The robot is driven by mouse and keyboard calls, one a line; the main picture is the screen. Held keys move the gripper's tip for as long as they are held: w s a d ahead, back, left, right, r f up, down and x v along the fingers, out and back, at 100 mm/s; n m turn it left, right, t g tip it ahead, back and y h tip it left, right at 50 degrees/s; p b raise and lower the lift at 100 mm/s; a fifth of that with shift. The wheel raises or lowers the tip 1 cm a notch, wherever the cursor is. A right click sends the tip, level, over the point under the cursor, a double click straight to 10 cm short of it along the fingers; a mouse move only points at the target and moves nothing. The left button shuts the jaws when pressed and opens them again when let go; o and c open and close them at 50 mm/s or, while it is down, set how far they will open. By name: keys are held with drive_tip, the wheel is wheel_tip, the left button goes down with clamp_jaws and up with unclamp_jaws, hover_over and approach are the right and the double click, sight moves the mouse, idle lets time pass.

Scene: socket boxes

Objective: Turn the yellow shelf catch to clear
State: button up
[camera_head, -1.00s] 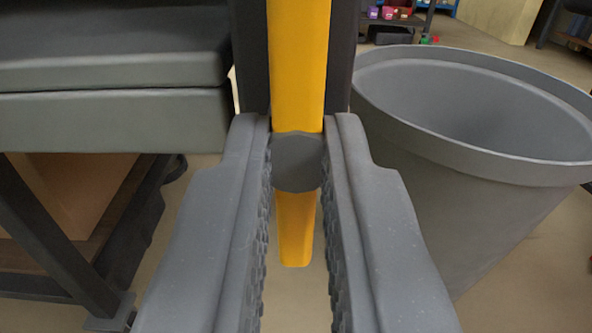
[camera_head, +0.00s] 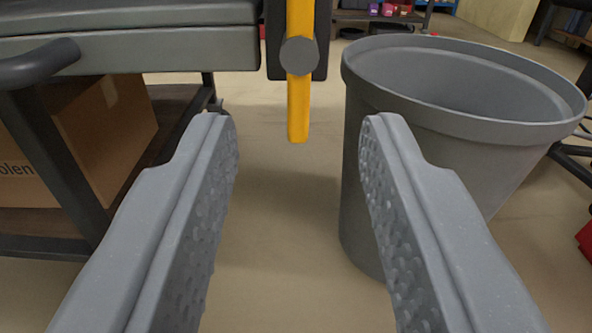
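The yellow shelf catch (camera_head: 299,100) is a long narrow bar at the top middle of the view. It stands upright, with a round grey pivot (camera_head: 299,56) on it and a dark backing plate behind. Its upper end is cut off by the picture's edge. My gripper (camera_head: 298,128) is open wide, with nothing between its two grey textured fingers. The catch's lower end shows in the gap between the fingertips, beyond them and clear of both.
A grey bin (camera_head: 440,140) stands close on the right, behind the right finger. A grey bench or cart (camera_head: 150,50) is at the left, with a cardboard box (camera_head: 105,135) beneath it. Bare floor (camera_head: 285,230) lies between them.

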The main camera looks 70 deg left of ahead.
drive_tip(key=shift+p+v, duration=0.3)
drive_tip(key=shift+v, duration=2.45)
